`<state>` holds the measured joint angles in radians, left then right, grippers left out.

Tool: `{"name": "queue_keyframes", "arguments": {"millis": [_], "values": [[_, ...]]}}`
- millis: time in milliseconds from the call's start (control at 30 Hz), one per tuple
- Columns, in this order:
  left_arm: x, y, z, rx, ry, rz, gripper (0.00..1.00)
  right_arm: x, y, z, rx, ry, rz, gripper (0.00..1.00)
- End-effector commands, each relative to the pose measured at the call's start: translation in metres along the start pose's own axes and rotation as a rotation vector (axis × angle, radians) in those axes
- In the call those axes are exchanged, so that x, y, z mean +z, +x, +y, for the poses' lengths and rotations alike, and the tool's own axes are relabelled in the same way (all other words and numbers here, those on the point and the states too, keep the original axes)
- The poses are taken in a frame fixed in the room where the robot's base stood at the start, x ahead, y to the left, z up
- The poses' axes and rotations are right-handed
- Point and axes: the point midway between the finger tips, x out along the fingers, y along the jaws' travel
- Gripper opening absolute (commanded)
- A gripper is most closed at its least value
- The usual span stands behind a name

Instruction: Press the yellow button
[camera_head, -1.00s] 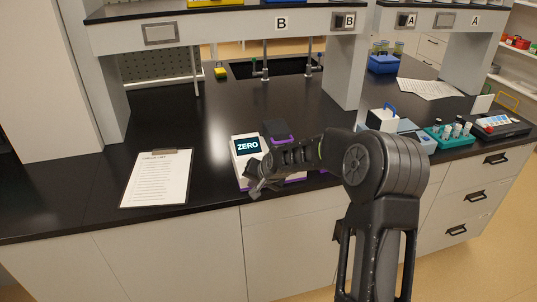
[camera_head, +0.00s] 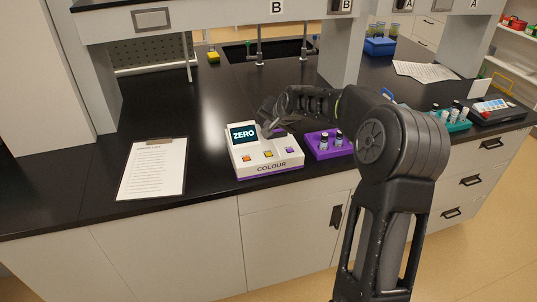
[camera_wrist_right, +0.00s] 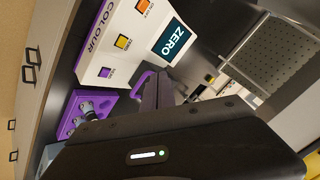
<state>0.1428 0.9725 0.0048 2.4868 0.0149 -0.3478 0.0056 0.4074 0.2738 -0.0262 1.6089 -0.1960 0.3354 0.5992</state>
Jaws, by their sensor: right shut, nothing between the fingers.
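The yellow button (camera_head: 268,153) is the middle of three square buttons on the white colour meter (camera_head: 262,171), between an orange button (camera_head: 246,158) and a purple one (camera_head: 289,149). The meter's screen (camera_head: 243,135) reads ZERO. In the right wrist view the yellow button (camera_wrist_right: 122,42) shows clear and uncovered. My right gripper (camera_head: 268,130) is shut and empty, above the back right of the meter, beside the screen and behind the buttons. Its dark fingers (camera_wrist_right: 157,88) also show in the wrist view, apart from the yellow button. My left gripper is not in view.
A purple rack (camera_head: 322,153) with dark-capped vials stands right of the meter. A clipboard (camera_head: 153,168) lies to its left. The shelf post (camera_head: 343,60) rises behind my right arm.

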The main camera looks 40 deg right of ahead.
Motion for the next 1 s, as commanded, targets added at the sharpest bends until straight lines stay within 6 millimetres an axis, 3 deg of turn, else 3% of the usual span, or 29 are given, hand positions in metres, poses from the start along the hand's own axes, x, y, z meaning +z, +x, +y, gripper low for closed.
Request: {"name": "queue_keyframes", "arguments": {"millis": [600, 1000], "values": [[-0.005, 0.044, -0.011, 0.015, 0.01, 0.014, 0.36, 0.039, 0.053, 0.038, 0.0, 0.0, -0.001, 0.0], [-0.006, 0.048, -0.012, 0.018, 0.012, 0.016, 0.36, 0.042, 0.057, 0.042, 0.0, -0.001, -0.001, 0.0]]}}
